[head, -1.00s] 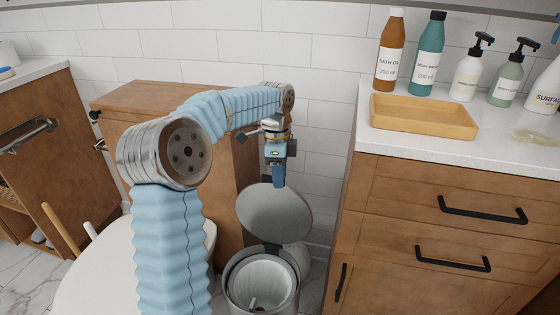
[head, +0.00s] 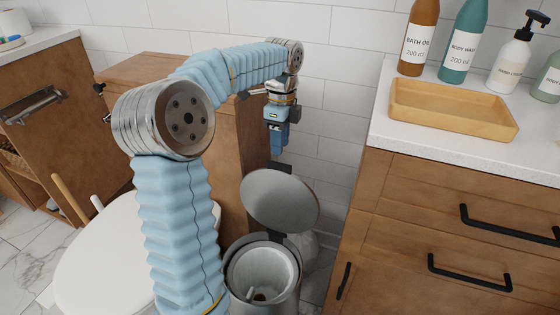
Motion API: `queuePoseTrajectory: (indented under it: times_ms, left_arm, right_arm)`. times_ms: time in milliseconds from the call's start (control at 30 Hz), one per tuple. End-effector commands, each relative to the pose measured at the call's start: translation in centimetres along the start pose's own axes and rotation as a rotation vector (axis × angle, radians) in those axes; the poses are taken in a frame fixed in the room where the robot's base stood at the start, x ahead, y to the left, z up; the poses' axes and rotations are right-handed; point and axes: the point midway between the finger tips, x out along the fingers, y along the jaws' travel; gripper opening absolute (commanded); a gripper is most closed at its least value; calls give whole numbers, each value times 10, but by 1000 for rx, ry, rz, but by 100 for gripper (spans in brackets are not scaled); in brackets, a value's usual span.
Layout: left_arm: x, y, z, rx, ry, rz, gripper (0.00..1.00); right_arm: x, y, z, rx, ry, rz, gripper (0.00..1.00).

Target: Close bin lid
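The bin (head: 262,290) stands on the floor between the toilet and the right cabinet. Its round grey lid (head: 280,200) is raised and leans up at the back, hinged behind the open rim. A pale liner shows inside, with something small at the bottom. My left gripper (head: 278,148) points down, just above the upper edge of the lid in the picture. Whether it touches the lid is unclear. Its fingers look close together, but the gap between them cannot be made out. My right gripper is not in view.
A wooden cabinet with a white counter (head: 440,130) stands to the right, bearing a wooden tray (head: 450,112) and several bottles. The white toilet lid (head: 105,265) is at the left, with a wooden cabinet (head: 150,70) behind it. A tiled wall closes off the back.

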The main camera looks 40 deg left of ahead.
Motion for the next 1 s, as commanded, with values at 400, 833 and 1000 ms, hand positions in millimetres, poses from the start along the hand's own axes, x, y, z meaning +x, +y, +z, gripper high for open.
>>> queuePoseTrajectory:
  times_ms: [400,833,1000]
  left_arm:
    - [58,0,0,-1,0,0,33]
    - [59,0,0,0,0,-1,10]
    - [59,0,0,0,0,-1,0]
  right_arm:
    - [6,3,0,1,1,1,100]
    - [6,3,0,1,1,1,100]
    - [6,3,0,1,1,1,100]
